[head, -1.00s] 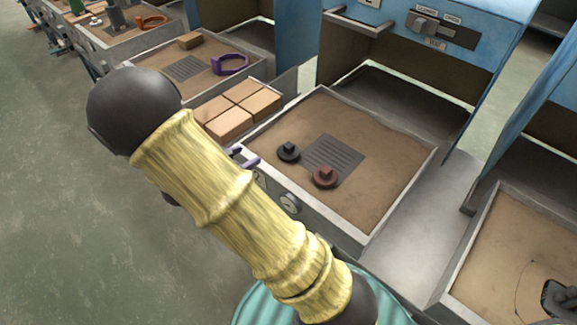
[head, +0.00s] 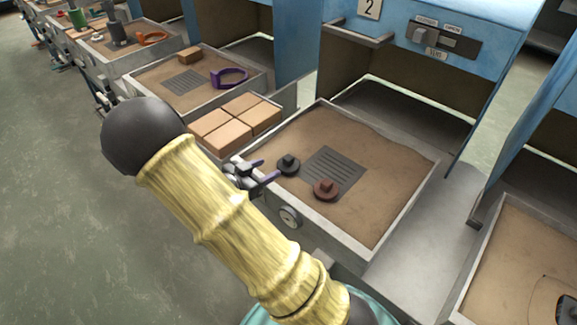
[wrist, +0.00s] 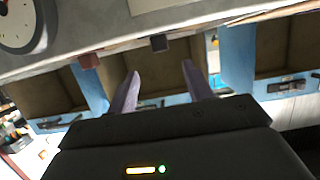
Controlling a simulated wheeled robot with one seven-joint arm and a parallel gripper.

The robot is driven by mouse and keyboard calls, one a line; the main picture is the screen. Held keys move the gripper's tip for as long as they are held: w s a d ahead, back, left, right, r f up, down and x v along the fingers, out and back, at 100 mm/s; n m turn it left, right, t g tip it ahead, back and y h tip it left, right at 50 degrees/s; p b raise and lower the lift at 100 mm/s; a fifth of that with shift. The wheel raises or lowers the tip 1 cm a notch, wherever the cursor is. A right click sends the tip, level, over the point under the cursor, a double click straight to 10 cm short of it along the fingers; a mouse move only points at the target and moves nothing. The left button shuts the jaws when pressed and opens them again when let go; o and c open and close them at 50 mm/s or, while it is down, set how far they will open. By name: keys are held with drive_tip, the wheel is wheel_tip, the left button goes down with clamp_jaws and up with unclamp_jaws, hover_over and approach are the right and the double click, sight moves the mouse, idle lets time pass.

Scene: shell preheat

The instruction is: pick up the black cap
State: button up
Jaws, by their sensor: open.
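The black cap (head: 288,166), a round disc with a raised knob, lies on the sandy bed of the middle tray, near its left front corner. My gripper (head: 268,169) is open and empty, at that tray's front left wall, with its purple fingers pointing toward the cap from the left. In the wrist view the open fingers (wrist: 160,69) point toward a small dark block (wrist: 159,43), which looks like the cap's knob above the tray wall. The rest of the cap is hidden there.
A reddish-brown cap (head: 326,189) lies right of the black cap, close by. A dark grate (head: 335,170) is set in the bed behind them. Tan blocks (head: 222,132) sit left of the tray. A dial (head: 289,217) is on the tray's front wall.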

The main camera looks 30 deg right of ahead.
sight(285, 160)
drive_tip(key=x, duration=0.5)
drive_tip(key=shift+w+d+f+b, duration=0.15)
drive_tip(key=shift+d+b, duration=0.1)
drive_tip(key=shift+b, duration=0.15)
drive_tip(key=shift+b+x, duration=0.6)
drive_tip(key=shift+x, duration=2)
drive_tip(key=shift+a+f, duration=0.1)
drive_tip(key=c, duration=1.1)
drive_tip(key=shift+o, duration=0.2)
wheel_tip(285, 160, up, 10)
drive_tip(key=p, duration=0.2)
drive_tip(key=shift+p, duration=0.4)
